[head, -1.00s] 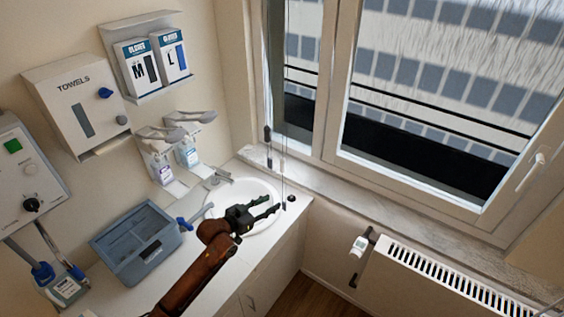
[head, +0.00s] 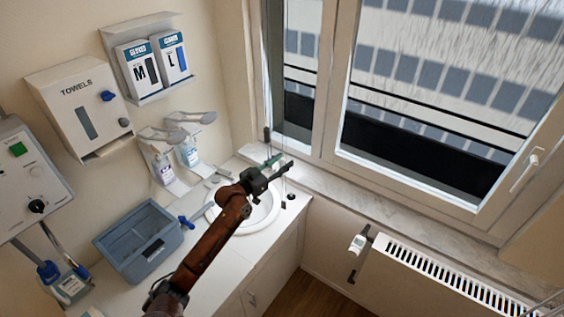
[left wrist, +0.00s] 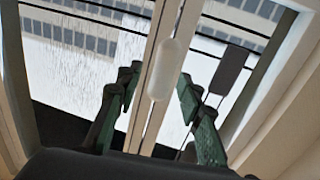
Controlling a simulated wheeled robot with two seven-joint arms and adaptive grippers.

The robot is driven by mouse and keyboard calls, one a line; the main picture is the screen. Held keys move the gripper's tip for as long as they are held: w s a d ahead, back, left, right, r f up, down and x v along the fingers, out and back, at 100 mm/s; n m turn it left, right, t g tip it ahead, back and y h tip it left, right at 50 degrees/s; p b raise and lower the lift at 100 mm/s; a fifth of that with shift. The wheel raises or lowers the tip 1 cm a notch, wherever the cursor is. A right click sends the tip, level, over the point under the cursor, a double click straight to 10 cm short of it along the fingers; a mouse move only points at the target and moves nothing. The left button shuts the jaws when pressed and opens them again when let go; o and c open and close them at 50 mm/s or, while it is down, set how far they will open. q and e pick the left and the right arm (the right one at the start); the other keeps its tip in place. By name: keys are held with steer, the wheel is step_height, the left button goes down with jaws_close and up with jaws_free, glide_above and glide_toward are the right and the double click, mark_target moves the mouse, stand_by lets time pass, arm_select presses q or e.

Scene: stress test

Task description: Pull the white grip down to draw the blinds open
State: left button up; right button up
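My left gripper (head: 279,163) is raised over the far side of the sink, in front of the window corner. Its two green fingers are spread open in the left wrist view (left wrist: 156,82). The white grip (left wrist: 165,70), a pale elongated piece, shows between and beyond the fingertips, with no visible contact. A dark grip (left wrist: 229,70) hangs on a cord to the right of the fingers; a dark grip also hangs by the window in the head view (head: 267,134). The white grip cannot be made out in the head view. My right gripper is out of view.
The window frame (head: 329,80) and marble sill (head: 360,197) are close behind the gripper. The round white sink (head: 262,213) lies below. Soap dispensers (head: 188,153) and a blue-grey bin (head: 140,240) are to the left. A radiator (head: 440,280) stands at the lower right.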

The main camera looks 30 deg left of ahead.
arm_select(q)
steer(key=shift+c, duration=0.4)
jaws_close()
stand_by(0.4)
